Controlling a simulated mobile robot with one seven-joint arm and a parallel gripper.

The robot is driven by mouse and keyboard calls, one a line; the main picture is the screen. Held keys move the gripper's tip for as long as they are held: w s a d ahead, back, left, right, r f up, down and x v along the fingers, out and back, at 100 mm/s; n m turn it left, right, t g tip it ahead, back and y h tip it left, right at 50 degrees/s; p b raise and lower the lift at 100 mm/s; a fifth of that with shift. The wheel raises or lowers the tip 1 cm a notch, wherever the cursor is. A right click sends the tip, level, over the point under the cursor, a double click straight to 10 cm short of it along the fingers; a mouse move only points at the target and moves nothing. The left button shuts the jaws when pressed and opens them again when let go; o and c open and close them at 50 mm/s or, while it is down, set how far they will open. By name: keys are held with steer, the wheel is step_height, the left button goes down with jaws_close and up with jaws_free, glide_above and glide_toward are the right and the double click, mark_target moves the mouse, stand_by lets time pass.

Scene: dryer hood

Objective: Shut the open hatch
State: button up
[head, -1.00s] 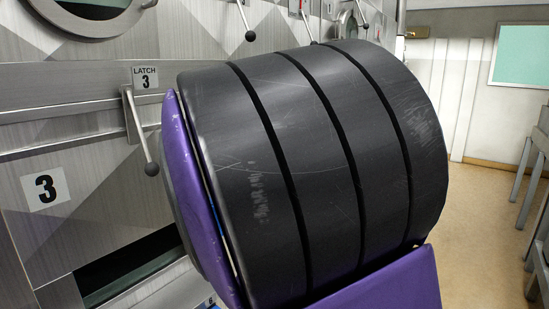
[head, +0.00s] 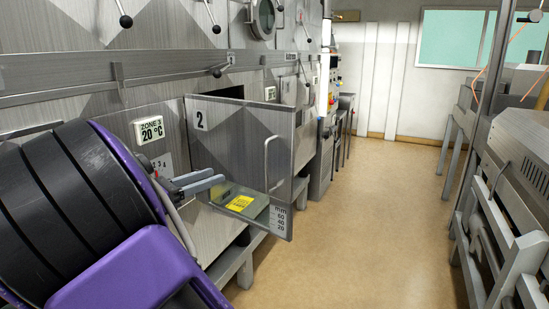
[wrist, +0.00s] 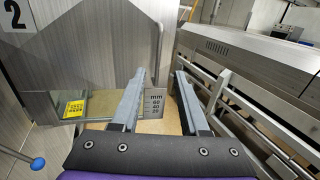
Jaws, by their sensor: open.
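The open hatch (head: 231,140), a grey metal panel marked 2, stands swung out from the machine front in the head view. It has a vertical bar handle (head: 267,165) near its free edge and a mm scale (head: 281,220) at its lower corner. In the wrist view the hatch (wrist: 85,50) fills the upper left, with the scale beyond the left finger. My gripper (head: 210,178) is in front of the hatch's lower left part in the head view. In the wrist view my gripper (wrist: 160,75) has its two grey fingers apart with nothing between them.
Grey racks (head: 500,200) stand at the right. The floor (head: 370,220) between is clear.

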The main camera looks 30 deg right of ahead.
mark_target(265, 161)
steer(key=x, duration=1.1)
steer(key=f+x, duration=0.1)
steer(key=x, duration=0.5)
steer(key=shift+d+b, duration=0.25)
steer(key=shift+b, duration=0.1)
jaws_close()
stand_by(0.7)
